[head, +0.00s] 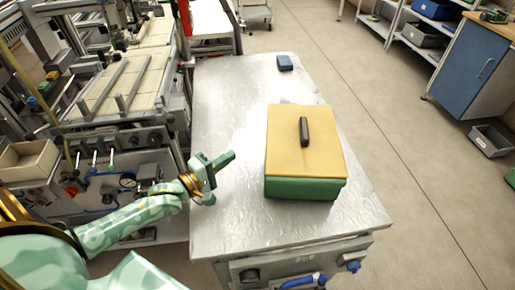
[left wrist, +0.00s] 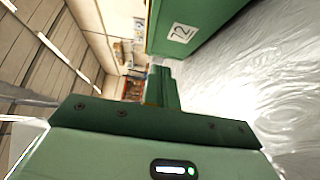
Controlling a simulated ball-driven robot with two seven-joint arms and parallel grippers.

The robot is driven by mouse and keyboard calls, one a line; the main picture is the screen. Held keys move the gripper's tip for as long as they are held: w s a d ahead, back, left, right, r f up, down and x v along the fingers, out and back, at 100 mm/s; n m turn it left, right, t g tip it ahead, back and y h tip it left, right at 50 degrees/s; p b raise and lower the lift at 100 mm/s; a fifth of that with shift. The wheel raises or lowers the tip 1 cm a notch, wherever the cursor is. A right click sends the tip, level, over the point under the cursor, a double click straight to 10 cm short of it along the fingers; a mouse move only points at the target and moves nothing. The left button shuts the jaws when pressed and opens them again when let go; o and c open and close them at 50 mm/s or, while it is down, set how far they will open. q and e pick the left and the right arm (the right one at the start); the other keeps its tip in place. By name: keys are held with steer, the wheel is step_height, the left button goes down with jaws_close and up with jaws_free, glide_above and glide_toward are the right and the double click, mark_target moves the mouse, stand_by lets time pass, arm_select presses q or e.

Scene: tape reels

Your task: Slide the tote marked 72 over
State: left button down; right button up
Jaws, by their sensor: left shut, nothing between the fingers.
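A green tote (head: 300,188) with a tan lid (head: 285,150) and a dark handle (head: 304,131) stands on the metal table (head: 230,225), right of its middle. In the left wrist view the tote's green side (left wrist: 205,18) shows a white label reading 72 (left wrist: 182,33). My left gripper (head: 230,158) is over the table to the left of the tote, apart from it. Its fingers are shut and empty; they also show in the left wrist view (left wrist: 158,72). My right gripper is not in view.
A small blue box (head: 285,62) lies at the table's far end. The tabletop is bare left of the tote and behind it. Machinery with rails (head: 115,95) stands close along the table's left side. Open floor (head: 400,150) lies to the right.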

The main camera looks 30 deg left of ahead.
arm_select(q)
steer(key=b+x, duration=0.1)
steer(key=x, duration=0.5)
steer(key=shift+f, duration=0.15)
steer(key=d, duration=0.1)
steer(key=w+d, duration=0.1)
steer(key=d, duration=0.1)
steer(key=shift+w+d, duration=0.15)
steer(key=shift+d, duration=0.15)
steer(key=shift+w+d+p, duration=0.15)
steer(key=shift+w+d, duration=0.3)
steer(key=shift+d, duration=0.4)
steer(key=shift+w+d+p, duration=0.15)
steer(key=shift+w+d, duration=0.25)
steer(key=shift+d, duration=0.5)
